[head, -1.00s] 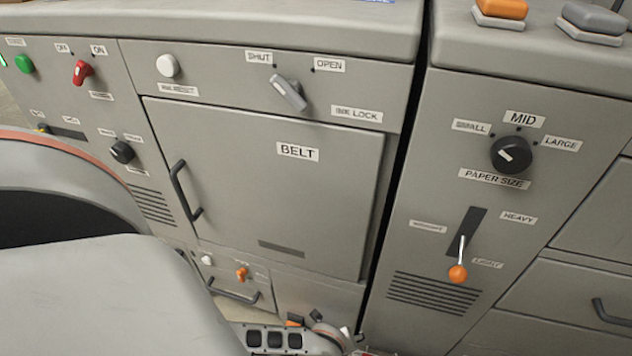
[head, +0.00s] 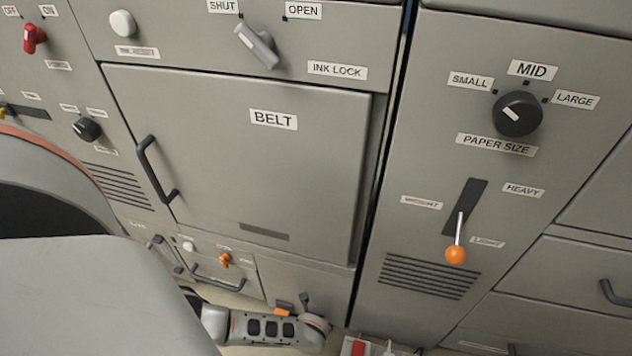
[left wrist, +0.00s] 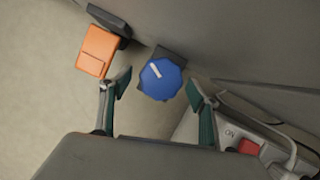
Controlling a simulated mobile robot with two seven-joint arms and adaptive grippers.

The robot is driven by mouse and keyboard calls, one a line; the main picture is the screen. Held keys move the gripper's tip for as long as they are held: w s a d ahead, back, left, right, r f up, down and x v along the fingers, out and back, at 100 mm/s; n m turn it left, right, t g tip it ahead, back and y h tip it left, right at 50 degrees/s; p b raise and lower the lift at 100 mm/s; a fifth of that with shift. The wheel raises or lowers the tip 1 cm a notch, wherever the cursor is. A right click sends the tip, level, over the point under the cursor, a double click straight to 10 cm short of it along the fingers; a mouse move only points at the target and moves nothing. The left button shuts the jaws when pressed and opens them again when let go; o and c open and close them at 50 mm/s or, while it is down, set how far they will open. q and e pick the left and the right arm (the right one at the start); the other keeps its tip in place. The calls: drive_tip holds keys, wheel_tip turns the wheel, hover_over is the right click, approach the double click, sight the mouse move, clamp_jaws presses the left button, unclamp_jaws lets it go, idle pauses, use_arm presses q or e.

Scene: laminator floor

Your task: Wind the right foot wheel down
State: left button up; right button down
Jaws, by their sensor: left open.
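A blue knobbed wheel (left wrist: 160,80) with a white mark on its top shows in the left wrist view, low beside the grey machine wall. My left gripper (left wrist: 158,84) is open, with one finger on each side of the wheel. I see gaps between the fingers and the wheel; contact is not visible. In the head view my left arm reaches down to the foot of the machine, below the BELT door (head: 235,165). The wheel and the fingertips are hidden there. My right gripper is not in view.
An orange pedal (left wrist: 96,50) stands left of the wheel, and it also shows in the head view (head: 284,311). A power strip with a red switch (left wrist: 249,147) lies on the floor right of the gripper. Bare floor (left wrist: 40,80) shows at the left.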

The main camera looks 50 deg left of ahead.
use_arm(q)
drive_tip(key=shift+w+a, duration=0.1)
drive_tip(key=shift+w, duration=0.1)
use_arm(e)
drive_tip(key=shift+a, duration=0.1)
use_arm(q)
drive_tip(key=c, duration=1.1)
